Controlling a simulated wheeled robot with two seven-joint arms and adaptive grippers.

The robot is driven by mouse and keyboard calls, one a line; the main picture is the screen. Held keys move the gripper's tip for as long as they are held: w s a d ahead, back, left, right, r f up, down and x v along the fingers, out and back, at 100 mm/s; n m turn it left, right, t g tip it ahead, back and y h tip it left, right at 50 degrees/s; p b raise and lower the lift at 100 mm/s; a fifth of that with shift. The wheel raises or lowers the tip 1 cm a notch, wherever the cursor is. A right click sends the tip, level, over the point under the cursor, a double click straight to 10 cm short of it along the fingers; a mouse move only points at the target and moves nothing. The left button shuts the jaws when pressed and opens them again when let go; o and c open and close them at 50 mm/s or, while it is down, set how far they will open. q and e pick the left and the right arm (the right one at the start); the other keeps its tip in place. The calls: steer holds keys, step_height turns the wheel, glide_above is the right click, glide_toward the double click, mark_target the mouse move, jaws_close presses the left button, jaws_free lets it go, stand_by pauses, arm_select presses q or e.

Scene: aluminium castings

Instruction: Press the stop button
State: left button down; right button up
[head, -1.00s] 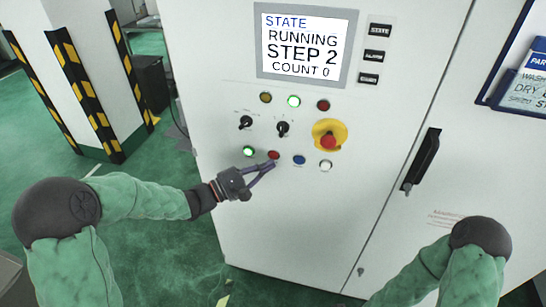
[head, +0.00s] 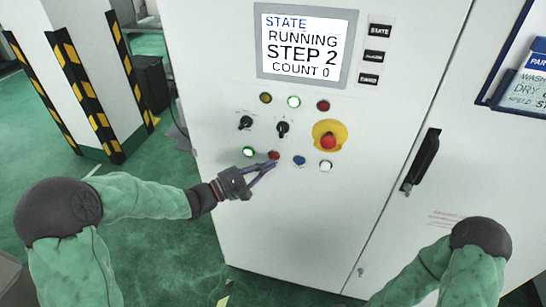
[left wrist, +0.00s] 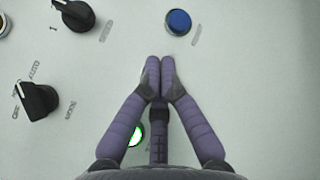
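The control panel is on a white cabinet. A small red button (head: 273,155) sits in its lower row, between a lit green button (head: 248,151) and a blue button (head: 299,160). Its label is too small to read. My left gripper (head: 273,164) has its fingertips at the red button's lower edge; I cannot tell whether they touch it. In the left wrist view the gripper (left wrist: 160,64) is shut and empty, tips together. There the blue button (left wrist: 178,22) is above the tips, the lit green one (left wrist: 135,134) below, and the red one is hidden. My right gripper is out of view.
A red mushroom button (head: 328,142) on a yellow base and two black knobs (head: 283,129) sit above the row. A white button (head: 326,166) is at its right end. The screen (head: 305,43) reads RUNNING, STEP 2, COUNT 0. A door handle (head: 424,160) stands out at right.

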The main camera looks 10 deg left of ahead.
arm_select(q)
steer(key=shift+w, duration=0.1)
stand_by(0.5)
steer(key=shift+w, duration=0.3)
steer(key=shift+w, duration=0.4)
stand_by(0.7)
steer(key=shift+s, duration=0.8)
steer(key=shift+s, duration=0.1)
steer(key=s, duration=0.4)
steer(key=shift+s+a, duration=0.1)
steer(key=shift+s, duration=0.3)
steer(key=shift+f, duration=0.1)
stand_by(0.7)
